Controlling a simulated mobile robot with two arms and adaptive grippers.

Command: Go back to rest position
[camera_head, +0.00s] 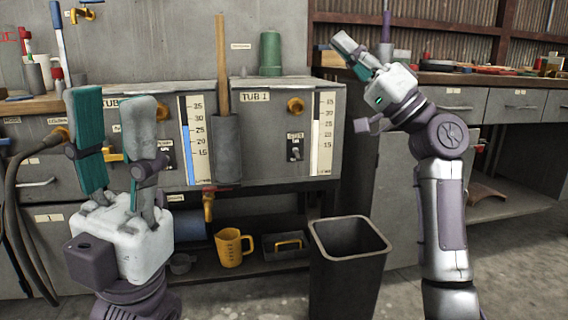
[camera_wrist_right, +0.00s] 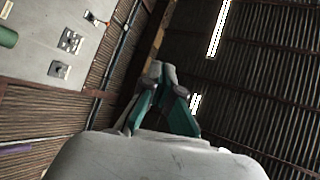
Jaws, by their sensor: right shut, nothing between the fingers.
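My left gripper (camera_head: 108,98) stands at the left of the head view, pointing up, its two teal-and-grey fingers apart with nothing between them. My right gripper (camera_head: 348,48) is raised at the upper right of the head view, pointing up and to the left, in front of the wall and counter. Its fingers are together and empty. In the right wrist view the right gripper (camera_wrist_right: 158,72) shows its fingers closing to a point, with the ceiling behind. Neither gripper touches an object.
A grey tub unit (camera_head: 262,135) with level gauges runs across the middle. A dark bin (camera_head: 350,285) stands on the floor in front. A yellow jug (camera_head: 229,248) sits on the low shelf. A workbench (camera_head: 510,107) with drawers is at right. A wall panel (camera_wrist_right: 60,40) shows in the right wrist view.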

